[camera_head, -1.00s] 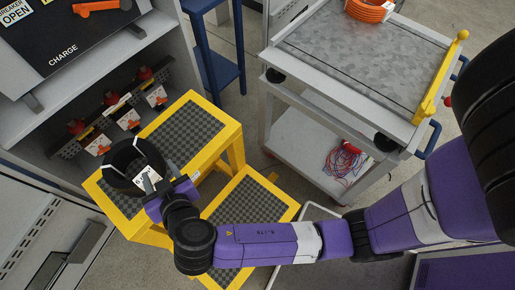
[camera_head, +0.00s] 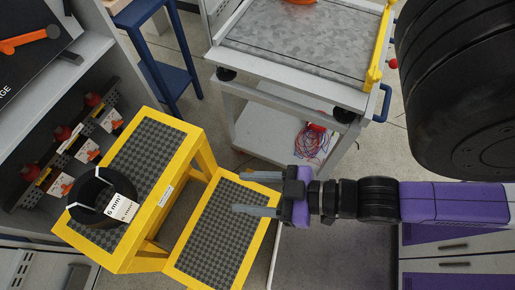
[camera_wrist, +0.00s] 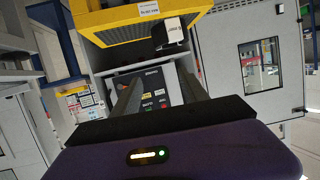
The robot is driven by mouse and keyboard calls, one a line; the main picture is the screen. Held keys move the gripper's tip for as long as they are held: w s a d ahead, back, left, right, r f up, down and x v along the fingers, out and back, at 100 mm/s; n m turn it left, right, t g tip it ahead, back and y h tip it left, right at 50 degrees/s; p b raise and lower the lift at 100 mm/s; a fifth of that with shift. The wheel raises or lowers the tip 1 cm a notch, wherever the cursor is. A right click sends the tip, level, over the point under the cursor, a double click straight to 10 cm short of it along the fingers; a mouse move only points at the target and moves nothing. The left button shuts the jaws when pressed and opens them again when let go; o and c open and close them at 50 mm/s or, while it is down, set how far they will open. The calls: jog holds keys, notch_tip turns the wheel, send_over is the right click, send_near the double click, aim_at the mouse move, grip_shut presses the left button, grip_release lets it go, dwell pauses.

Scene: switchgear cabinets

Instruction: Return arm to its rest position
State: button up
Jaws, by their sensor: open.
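My gripper (camera_head: 256,194) is open and empty in the head view. Its two grey fingers point left above the lower step of the yellow step stool (camera_head: 190,150). My purple and black arm stretches in from the right edge. A black roll (camera_head: 85,212) with a white label reading "6 mm²" sits on the stool's upper step, well to the left of my gripper and apart from it. In the wrist view, the dark fingers (camera_wrist: 160,92) stand apart with nothing between them.
A grey cart (camera_head: 290,55) with a yellow bar stands at the back, with red and blue wires (camera_head: 312,140) on its lower shelf. A shelf unit (camera_head: 85,60) with red-topped devices (camera_head: 62,133) is at left. A blue stand (camera_head: 160,60) is behind the stool. Some floor shows between.

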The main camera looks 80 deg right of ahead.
jog(key=shift+t+h, duration=0.4)
jog(key=r, duration=0.1)
jog(key=s+r, duration=0.1)
jog(key=d+r, duration=0.1)
jog(key=shift+s+d+r, duration=0.1)
jog(key=shift+s+r, duration=0.25)
jog(key=shift+s, duration=0.05)
dwell(0.6)
